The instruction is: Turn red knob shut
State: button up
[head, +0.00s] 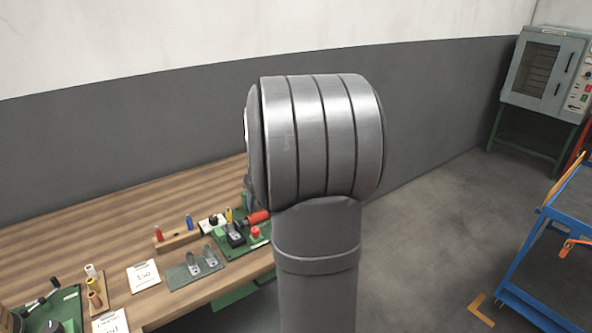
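A small red knob (255,232) sits on a green board (232,246) at the right end of the wooden bench. A red cylinder-shaped piece (258,217) lies just behind it, partly hidden by my arm. I cannot tell which way the knob is turned. My large grey arm link fills the middle of the view and hides what is behind it. My gripper is not in view.
The wooden bench (120,212) also holds a rack with red and blue pegs (176,240), metal clips on a grey-green plate (193,272) and a white card marked 150 (143,276). A blue cart (545,262) and an oven (545,75) stand at right, with open floor between.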

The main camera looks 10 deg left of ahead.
aim_at(255, 230)
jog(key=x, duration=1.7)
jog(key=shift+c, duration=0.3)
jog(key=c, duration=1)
